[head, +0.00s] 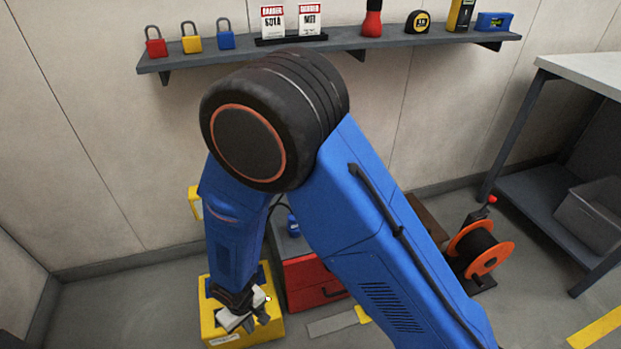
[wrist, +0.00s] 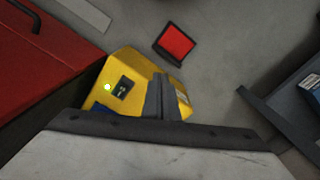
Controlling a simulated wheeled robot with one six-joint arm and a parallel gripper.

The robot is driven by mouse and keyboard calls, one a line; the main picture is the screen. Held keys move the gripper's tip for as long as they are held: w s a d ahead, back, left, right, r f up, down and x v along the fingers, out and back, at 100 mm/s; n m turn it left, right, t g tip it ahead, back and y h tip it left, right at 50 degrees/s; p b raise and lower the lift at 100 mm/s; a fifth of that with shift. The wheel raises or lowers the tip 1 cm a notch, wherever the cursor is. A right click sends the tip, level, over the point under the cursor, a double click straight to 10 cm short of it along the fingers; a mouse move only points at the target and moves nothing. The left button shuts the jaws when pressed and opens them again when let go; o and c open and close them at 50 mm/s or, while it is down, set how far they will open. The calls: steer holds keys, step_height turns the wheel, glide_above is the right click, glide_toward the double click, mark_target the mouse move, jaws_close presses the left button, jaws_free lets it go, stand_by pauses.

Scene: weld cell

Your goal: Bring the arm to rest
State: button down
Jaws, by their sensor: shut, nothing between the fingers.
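My blue arm spans the middle of the head view, bent at a large dark joint, with its forearm hanging down. My gripper (head: 243,322) is at the lower left of the head view, in front of or above a yellow box (head: 277,331). In the wrist view the fingers of my gripper (wrist: 163,97) are together, with nothing seen between them. The yellow box (wrist: 118,68) lies beyond them there, with a dark panel and a small green light. I cannot tell whether the gripper touches the box.
A wall shelf (head: 345,44) behind the arm holds padlocks, tags and tools. A red cabinet (head: 310,280) stands right of the yellow box. An orange reel (head: 474,252) and a workbench (head: 590,68) are at the right. Grey floor (head: 110,310) at the lower left is clear.

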steer(key=w+d+r+m+t, duration=0.1)
steer(key=w+d+r, duration=0.4)
steer(key=d+r, duration=0.3)
steer(key=w+d+r+m+y, duration=0.15)
steer(key=w+d+r, duration=0.25)
steer(key=d+r, duration=0.45)
steer(key=w+d+r+m+t, duration=0.15)
steer(key=w+d+r, duration=0.4)
steer(key=r, duration=0.55)
steer(key=s+d+r+m, duration=0.1)
steer(key=s+d+r, duration=0.4)
steer(key=d, duration=0.3)
steer(key=s+d+r+m+t+h, duration=0.1)
steer(key=s+d+r+m, duration=0.1)
steer(key=s+d+r, duration=0.3)
steer(key=s+d+r+m+t, duration=0.1)
steer(key=s+d+r, duration=0.4)
steer(key=d, duration=0.7)
steer(key=shift+m+h, duration=0.35)
steer(key=shift+m, duration=0.25)
steer(key=shift+r, duration=0.1)
